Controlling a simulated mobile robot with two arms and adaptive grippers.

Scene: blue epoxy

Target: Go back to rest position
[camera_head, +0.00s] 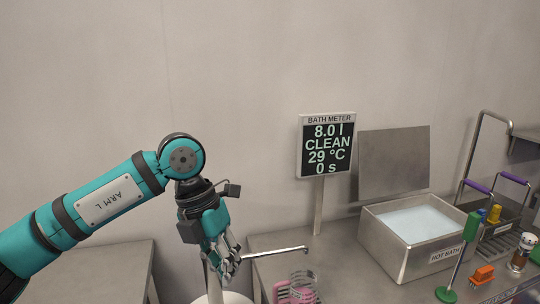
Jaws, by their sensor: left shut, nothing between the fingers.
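My left arm, teal and marked "ARM L", comes in from the left and bends down at its wrist. My left gripper (226,265) points down, shut and empty, in the gap between two metal benches. It hangs over or in front of a white round vessel (238,298) at the bottom edge; which one I cannot tell. A thin metal rod (282,252) runs right from beside its fingers; whether they touch is unclear. My right gripper is not in view.
The right bench (350,270) bears a bath meter sign (327,145) reading 8.0 l, CLEAN, 29 °C, 0 s. Also there are a hot bath tub (390,255), a pink item (294,292), a green-handled tool (471,228), and an orange brush (482,274). The left bench (105,270) looks bare.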

